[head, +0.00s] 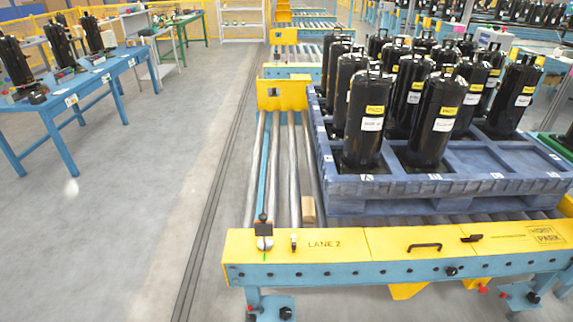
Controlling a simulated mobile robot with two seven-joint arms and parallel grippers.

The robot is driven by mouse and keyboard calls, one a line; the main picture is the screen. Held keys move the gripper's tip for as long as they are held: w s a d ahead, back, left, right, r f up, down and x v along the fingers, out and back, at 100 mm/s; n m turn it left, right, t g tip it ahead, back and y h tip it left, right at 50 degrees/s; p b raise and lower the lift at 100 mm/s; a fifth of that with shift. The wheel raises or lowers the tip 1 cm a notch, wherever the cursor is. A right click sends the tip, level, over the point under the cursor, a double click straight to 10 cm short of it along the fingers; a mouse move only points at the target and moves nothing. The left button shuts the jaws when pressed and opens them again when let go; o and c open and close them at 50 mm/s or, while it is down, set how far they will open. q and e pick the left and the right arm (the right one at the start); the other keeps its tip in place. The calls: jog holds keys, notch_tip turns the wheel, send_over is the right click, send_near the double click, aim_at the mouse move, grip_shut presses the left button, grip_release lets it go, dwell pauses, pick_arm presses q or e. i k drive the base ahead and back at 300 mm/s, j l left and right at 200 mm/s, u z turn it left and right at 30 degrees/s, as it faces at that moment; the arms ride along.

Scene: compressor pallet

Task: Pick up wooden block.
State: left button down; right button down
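A small tan wooden block (308,211) lies on the rollers of the lane 2 conveyor, just behind the yellow front plate (390,243). It sits between the rollers' left part and the front left corner of the blue pallet (345,198), apart from the pallet. Its lower end is close to the plate's back edge. Neither of my grippers shows in the head view.
The blue pallet carries several black compressors (365,120). A blue table (80,80) stands at left. The grey floor between is clear.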

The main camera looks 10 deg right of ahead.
aim_at(309, 215)
jog(key=i+l+z, duration=0.1)
jog(key=i+l, duration=0.25)
jog(key=l, duration=0.2)
jog(key=i+l, duration=0.4)
jog(key=i+l+z, duration=0.15)
jog(key=i+l, duration=0.2)
jog(key=l, duration=0.3)
